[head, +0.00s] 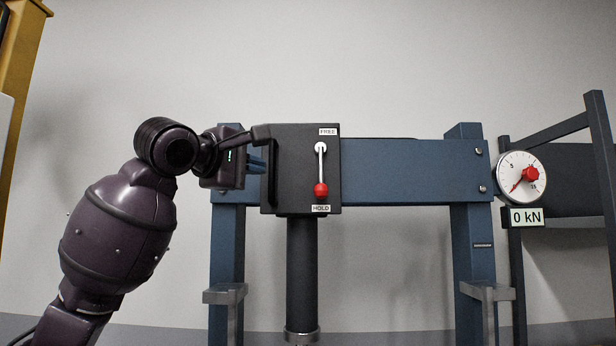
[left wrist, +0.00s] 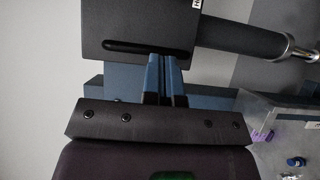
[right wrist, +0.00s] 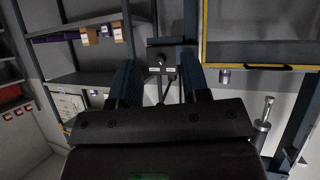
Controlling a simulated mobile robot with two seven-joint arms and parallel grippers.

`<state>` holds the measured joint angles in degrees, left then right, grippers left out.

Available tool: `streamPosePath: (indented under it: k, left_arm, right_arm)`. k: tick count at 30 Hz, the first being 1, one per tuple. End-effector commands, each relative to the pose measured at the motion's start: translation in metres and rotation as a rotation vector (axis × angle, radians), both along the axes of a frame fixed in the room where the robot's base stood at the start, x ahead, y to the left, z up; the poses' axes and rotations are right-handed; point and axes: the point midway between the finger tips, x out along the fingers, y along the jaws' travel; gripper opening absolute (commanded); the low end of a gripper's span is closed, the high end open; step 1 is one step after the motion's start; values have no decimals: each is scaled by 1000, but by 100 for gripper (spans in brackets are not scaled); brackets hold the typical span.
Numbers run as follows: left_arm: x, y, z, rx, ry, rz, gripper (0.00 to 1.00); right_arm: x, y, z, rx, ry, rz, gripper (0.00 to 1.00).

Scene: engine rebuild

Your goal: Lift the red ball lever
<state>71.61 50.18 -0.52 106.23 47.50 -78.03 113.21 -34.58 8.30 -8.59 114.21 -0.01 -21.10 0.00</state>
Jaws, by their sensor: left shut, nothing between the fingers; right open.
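The red ball (head: 321,190) sits at the lower end of a pale lever (head: 321,168) on the front of a black box (head: 296,140). The lever hangs straight down from its pivot below the "FREE" label, with the ball just above the "HOLD" label. My left gripper (head: 258,166) is at the left side of the box, away from the ball and partly hidden by a black bar there. In the left wrist view its blue fingers (left wrist: 167,60) are together and empty, close to the box. My right gripper (right wrist: 158,75) is open and empty, facing shelves. The ball is not visible in either wrist view.
The box is mounted on a blue press frame (head: 400,170), above a dark cylinder (head: 302,265). A round gauge (head: 521,177) with a "0 kN" plate stands at the right. The space in front of the lever looks clear.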

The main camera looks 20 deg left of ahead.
Motion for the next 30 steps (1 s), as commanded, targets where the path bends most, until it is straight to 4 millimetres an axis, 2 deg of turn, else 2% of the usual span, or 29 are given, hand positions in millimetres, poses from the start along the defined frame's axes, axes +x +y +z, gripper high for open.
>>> streamPosePath:
  k: [8, 24, 30]
  left_arm:
    - [11, -4, 1, 0, 1, -1, 0]
    - [98, -31, 1, 2, 3, 0, 0]
    - [108, -55, 0, 2, 0, -1, 0]
  right_arm:
    - [1, 0, 4, 0, -1, 0, 43]
    - [-4, 0, 22, 3, 14, -5, 43]
    - [-11, -1, 23, 5, 31, -9, 43]
